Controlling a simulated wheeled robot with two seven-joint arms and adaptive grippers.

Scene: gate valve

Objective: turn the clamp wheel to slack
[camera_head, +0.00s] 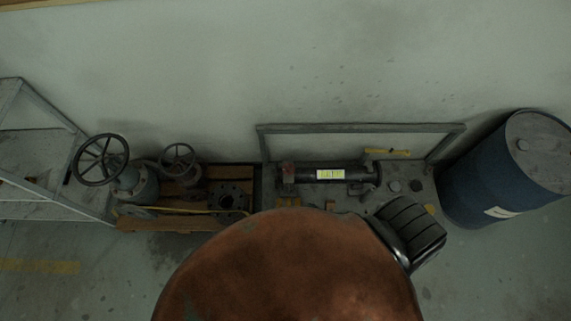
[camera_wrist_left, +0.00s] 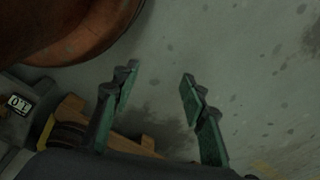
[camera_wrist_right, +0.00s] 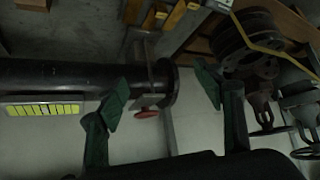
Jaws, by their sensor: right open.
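A black pipe length with a yellow-marked label (camera_head: 330,174) lies low by the wall in the head view. Something red (camera_head: 287,175), likely the clamp wheel, is at its left end. In the right wrist view the pipe (camera_wrist_right: 55,78) ends in a flange, and the red wheel (camera_wrist_right: 147,113) shows nearly edge-on beside a clamp bracket. My right gripper (camera_wrist_right: 162,82) is open, its fingers either side of the flange and wheel in the picture; contact cannot be told. My left gripper (camera_wrist_left: 160,75) is open and empty over floor. Neither gripper's fingers can be made out in the head view.
A large rusty-brown rounded body (camera_head: 290,270) covers the head view's lower middle; it also shows in the left wrist view (camera_wrist_left: 70,35). Valves with dark handwheels (camera_head: 101,160) stand on a wooden pallet at left. A blue drum (camera_head: 510,170) stands right, metal steps (camera_head: 40,165) left.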

